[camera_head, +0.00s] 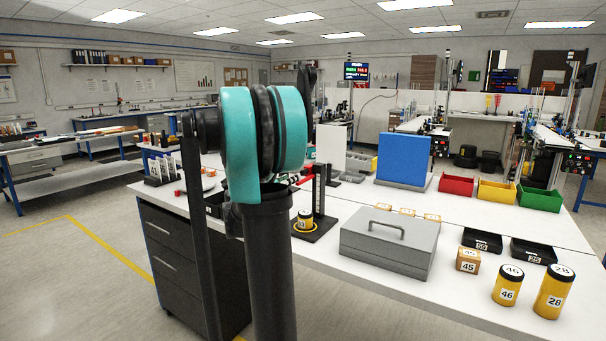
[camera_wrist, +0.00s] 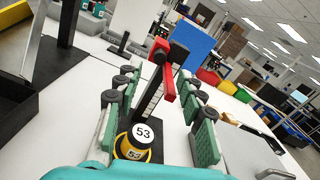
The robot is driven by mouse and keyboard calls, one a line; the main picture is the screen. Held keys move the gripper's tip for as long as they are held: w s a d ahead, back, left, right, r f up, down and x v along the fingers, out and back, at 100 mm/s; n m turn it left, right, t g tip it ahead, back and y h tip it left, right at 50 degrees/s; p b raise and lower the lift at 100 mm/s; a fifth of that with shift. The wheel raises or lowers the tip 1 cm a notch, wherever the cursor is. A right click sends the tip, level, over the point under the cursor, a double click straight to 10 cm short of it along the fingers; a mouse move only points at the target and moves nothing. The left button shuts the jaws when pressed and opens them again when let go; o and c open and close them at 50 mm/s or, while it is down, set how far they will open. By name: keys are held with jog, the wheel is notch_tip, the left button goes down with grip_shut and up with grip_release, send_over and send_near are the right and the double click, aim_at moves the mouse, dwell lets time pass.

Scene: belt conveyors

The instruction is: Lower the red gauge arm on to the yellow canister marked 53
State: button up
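The yellow canister marked 53 (camera_wrist: 134,150) stands upright on the gauge's black base, low in the wrist view. It also shows small in the head view (camera_head: 305,219), inside a yellow ring. The gauge has a dark upright post with a scale (camera_head: 320,192). Its red gauge arm (camera_wrist: 168,82) is raised above the canister, with a clear gap between them. My gripper (camera_wrist: 158,80) is open, its green-padded fingers on either side of the post and red arm. I cannot tell whether either finger touches the arm. In the head view my own arm hides the gripper.
A grey toolbox (camera_head: 390,243) stands right of the gauge. Canisters marked 46 (camera_head: 507,287) and 28 (camera_head: 553,293), a block marked 45 (camera_head: 467,261) and black trays stand further right. A blue panel (camera_head: 403,160) and coloured bins are behind.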

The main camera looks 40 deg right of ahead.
aim_at(302, 173)
jog(key=x, duration=0.9)
jog(key=shift+w+d, duration=0.1)
jog(key=shift+d, duration=0.2)
grip_shut()
